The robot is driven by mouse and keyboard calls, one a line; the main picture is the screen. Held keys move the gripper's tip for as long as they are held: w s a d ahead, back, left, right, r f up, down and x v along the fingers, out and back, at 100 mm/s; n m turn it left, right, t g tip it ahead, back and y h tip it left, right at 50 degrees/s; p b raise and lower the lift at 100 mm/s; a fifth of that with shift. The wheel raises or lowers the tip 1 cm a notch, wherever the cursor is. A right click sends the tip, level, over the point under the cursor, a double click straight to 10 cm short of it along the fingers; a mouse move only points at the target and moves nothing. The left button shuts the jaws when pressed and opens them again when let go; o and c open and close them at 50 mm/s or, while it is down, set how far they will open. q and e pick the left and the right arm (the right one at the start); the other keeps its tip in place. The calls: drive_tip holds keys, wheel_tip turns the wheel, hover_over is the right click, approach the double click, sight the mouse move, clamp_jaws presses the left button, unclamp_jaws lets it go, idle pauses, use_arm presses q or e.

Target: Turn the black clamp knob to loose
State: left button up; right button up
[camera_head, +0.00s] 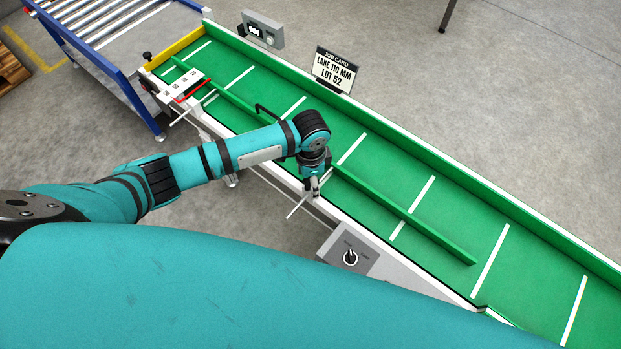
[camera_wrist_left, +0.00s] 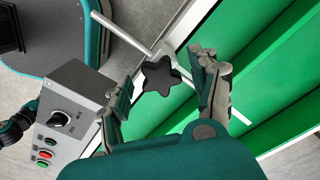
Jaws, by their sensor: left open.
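The black clamp knob (camera_wrist_left: 160,76) is star-shaped and shows in the left wrist view beside a pale metal rod (camera_wrist_left: 120,34), at the near edge of the green conveyor (camera_wrist_left: 260,70). My left gripper (camera_wrist_left: 164,78) is open, with one finger on each side of the knob; I see gaps, and cannot tell how deep the fingers reach around it. In the head view my left gripper (camera_head: 314,187) points down over the conveyor's near edge, by the rod (camera_head: 297,207). The knob is hidden there behind the gripper. My right gripper is not in view.
A grey control box (camera_head: 350,256) with a black selector stands near the gripper; the left wrist view shows its coloured buttons (camera_wrist_left: 44,154). A green guide rail (camera_head: 420,230) runs along the belt. A job card (camera_head: 335,70) reads "LANE 110 MM, LOT 52". The belt is empty.

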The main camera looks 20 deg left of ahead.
use_arm(q)
drive_tip(key=c, duration=1.1)
drive_tip(key=shift+r+n+p, duration=0.2)
drive_tip(key=shift+n+p, duration=0.1)
drive_tip(key=shift+p, duration=0.35)
drive_tip(key=shift+c, duration=0.2)
drive_tip(key=n+p, duration=0.6)
drive_tip(key=p, duration=0.2)
drive_tip(key=shift+s+d+r, duration=0.1)
drive_tip(key=n+p, duration=0.3)
drive_tip(key=n, duration=0.2)
drive_tip(key=n+p, duration=0.2)
drive_tip(key=n, duration=0.1)
drive_tip(key=shift+n, duration=0.3)
drive_tip(key=n+p, duration=0.1)
drive_tip(key=n, duration=0.1)
drive_tip(key=n+p, duration=0.1)
drive_tip(key=n, duration=0.1)
drive_tip(key=shift+f+n, duration=0.2)
drive_tip(key=shift+n, duration=0.1)
drive_tip(key=n, duration=0.4)
drive_tip(key=shift+p, duration=0.35)
drive_tip(key=shift+w+n, duration=0.2)
drive_tip(key=shift+n, duration=1.9)
